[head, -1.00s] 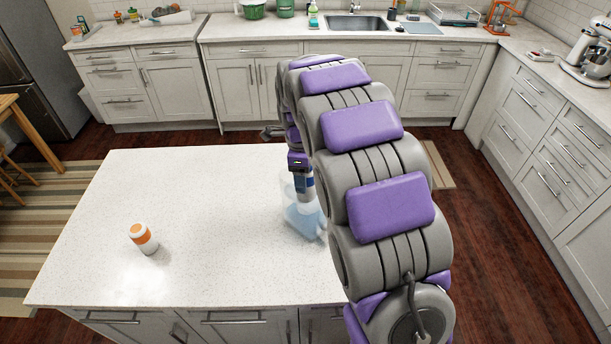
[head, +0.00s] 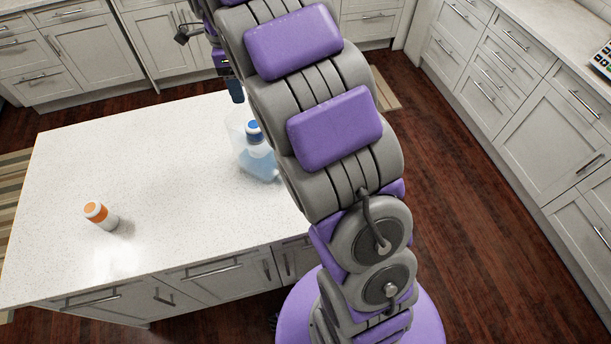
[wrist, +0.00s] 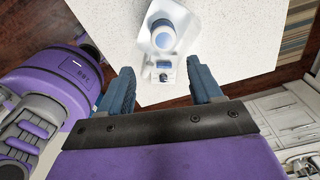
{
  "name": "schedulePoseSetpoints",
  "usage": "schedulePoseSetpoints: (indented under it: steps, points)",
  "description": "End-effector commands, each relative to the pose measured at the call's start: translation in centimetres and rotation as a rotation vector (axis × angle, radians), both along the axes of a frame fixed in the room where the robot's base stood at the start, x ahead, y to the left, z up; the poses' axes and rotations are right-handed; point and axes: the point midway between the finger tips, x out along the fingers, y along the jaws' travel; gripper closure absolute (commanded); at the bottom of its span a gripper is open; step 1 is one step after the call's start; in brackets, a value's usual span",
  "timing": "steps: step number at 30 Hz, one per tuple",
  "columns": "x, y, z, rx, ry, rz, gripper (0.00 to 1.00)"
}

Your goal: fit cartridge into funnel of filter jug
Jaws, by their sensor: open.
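A blue-and-white cartridge (head: 254,134) stands about upright in the top of the clear filter jug (head: 262,166), on the white island. How deep it sits in the funnel cannot be told. In the wrist view the cartridge (wrist: 162,36) shows from above, inside the rim of the jug (wrist: 181,14). My gripper (wrist: 164,88) is open and empty, its blue fingers spread, apart from the cartridge.
A white bottle-like item with an orange top (head: 100,214) stands on the left of the island (head: 160,170). The island top between it and the jug is clear. Cabinets (head: 510,80) line the right and back, with wooden floor between.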

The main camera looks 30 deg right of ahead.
Motion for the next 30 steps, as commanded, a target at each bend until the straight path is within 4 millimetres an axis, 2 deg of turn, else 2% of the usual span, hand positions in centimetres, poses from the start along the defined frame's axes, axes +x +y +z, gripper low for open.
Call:
schedulePoseSetpoints:
  steps: [5, 10, 15, 24, 27, 30]
  points:
    - [-3.9, -0.6, 0.9, 0.003, 0.02, 0.178, 0.35]
    - [-10.4, -1.0, 1.6, 0.014, 0.056, 0.493, 0.35]
    - [-17.2, -1.2, 1.2, 0.045, 0.089, 0.827, 0.35]
    - [-29.5, -0.9, -1.3, 0.116, 0.128, 1.441, 0.35]
    - [-33.1, -0.7, -2.4, 0.145, 0.134, 1.631, 0.35]
    - [-35.9, -0.6, -3.5, 0.164, 0.136, 1.782, 0.35]
